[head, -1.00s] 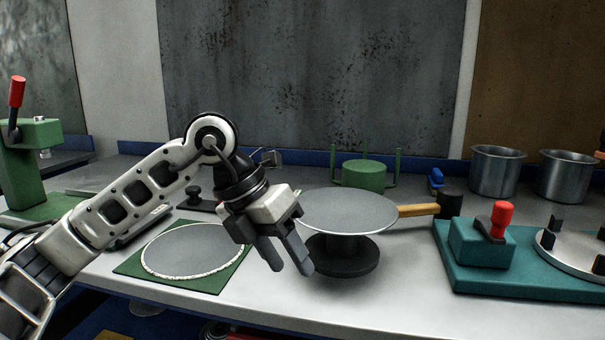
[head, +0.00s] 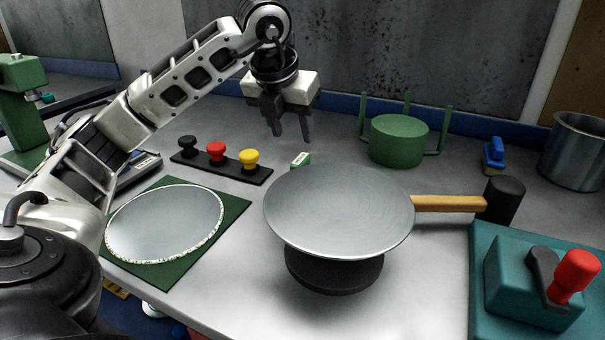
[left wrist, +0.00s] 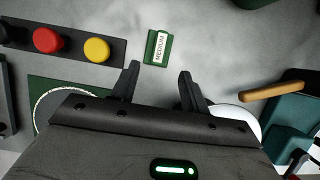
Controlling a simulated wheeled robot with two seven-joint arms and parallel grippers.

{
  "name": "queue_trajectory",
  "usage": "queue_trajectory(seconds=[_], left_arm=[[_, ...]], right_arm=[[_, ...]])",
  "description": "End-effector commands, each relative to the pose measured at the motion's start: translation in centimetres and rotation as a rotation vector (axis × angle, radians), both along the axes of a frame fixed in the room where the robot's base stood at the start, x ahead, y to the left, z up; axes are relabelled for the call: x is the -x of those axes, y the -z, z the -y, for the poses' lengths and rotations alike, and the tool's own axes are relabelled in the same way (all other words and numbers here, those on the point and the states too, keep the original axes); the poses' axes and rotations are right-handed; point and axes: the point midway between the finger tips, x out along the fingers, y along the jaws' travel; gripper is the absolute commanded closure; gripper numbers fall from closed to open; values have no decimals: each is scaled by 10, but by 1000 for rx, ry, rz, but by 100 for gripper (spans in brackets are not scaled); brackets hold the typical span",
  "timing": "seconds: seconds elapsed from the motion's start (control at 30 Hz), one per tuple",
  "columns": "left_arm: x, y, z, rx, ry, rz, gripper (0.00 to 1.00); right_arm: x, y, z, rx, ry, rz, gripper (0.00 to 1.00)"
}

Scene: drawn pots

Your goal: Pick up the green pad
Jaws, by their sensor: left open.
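A small green pad with a white label reading "MEDIUM" lies on the grey table in the left wrist view (left wrist: 157,47), just beyond the fingertips. In the head view the green pad (head: 300,161) shows behind the round pan, whose rim may hide a little of it. My left gripper (head: 292,136) points down above the table near the pad. Its two fingers are apart and empty in the left wrist view (left wrist: 159,72). My right gripper is not in view.
A grey round pan (head: 340,208) with a wooden handle rests on a black stand. A strip with black, red and yellow knobs (head: 220,166) lies left. A green mat (head: 232,212) bears a grey disc. A green pronged holder (head: 398,142) stands behind right.

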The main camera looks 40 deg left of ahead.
Motion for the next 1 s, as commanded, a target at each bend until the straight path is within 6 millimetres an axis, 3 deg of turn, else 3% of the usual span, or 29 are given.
queue_trajectory(seconds=[0.1,0.37,0.63,0.97,1.0], left_arm=[[-7,20,-3,0,0,-4,55],[-15,37,-5,0,1,-1,55],[-30,72,-11,1,1,-3,55],[-33,79,-12,0,2,0,55],[-33,79,-12,0,2,0,66]], right_arm=[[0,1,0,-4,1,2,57],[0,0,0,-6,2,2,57],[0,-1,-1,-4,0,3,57],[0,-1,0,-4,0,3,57],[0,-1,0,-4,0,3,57]])
